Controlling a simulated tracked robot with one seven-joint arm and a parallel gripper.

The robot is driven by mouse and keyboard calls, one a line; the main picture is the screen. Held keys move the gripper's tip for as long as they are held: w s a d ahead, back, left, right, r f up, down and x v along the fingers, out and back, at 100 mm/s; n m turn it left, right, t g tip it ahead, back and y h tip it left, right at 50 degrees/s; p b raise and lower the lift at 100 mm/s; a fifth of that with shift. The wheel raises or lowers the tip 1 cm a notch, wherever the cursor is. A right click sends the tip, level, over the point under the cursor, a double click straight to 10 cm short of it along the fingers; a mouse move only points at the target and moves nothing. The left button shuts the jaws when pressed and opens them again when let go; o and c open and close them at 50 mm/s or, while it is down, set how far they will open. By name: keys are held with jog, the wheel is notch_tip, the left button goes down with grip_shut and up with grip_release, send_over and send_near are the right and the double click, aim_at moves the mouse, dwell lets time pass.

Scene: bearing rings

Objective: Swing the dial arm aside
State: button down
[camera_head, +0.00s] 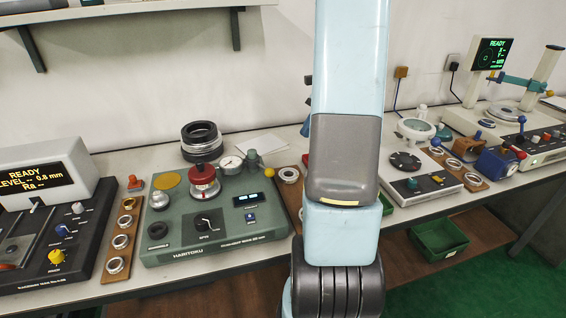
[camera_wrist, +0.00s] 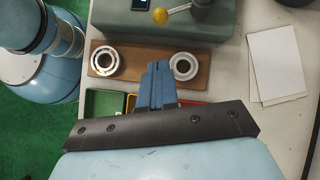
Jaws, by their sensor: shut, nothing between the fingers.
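The dial arm's dial gauge (camera_head: 231,163) stands beside the red-topped spindle (camera_head: 203,176) on the green bearing tester (camera_head: 215,215). To its right is the grey-green post (camera_head: 252,158) with a yellow ball knob (camera_head: 270,171) on a short rod. In the wrist view the yellow knob (camera_wrist: 160,16) and its rod show at the top edge, above the tester's body (camera_wrist: 150,28); the dial is out of that view. My gripper (camera_wrist: 157,68) is shut and empty, above the wooden ring board and apart from the knob. In the head view my arm hides it.
The wooden board (camera_wrist: 137,68) holds two bearing rings (camera_wrist: 104,61) (camera_wrist: 184,66). Coloured bins (camera_wrist: 104,104) lie under my gripper. White paper (camera_wrist: 275,60) lies on clear table at right. Black stacked rings (camera_head: 201,141) stand behind the tester.

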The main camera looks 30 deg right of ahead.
jog(key=a+x, duration=0.1)
jog(key=x, duration=1.2)
jog(key=shift+r+m, duration=0.3)
jog(key=shift+m, duration=0.1)
jog(key=shift+w, duration=0.15)
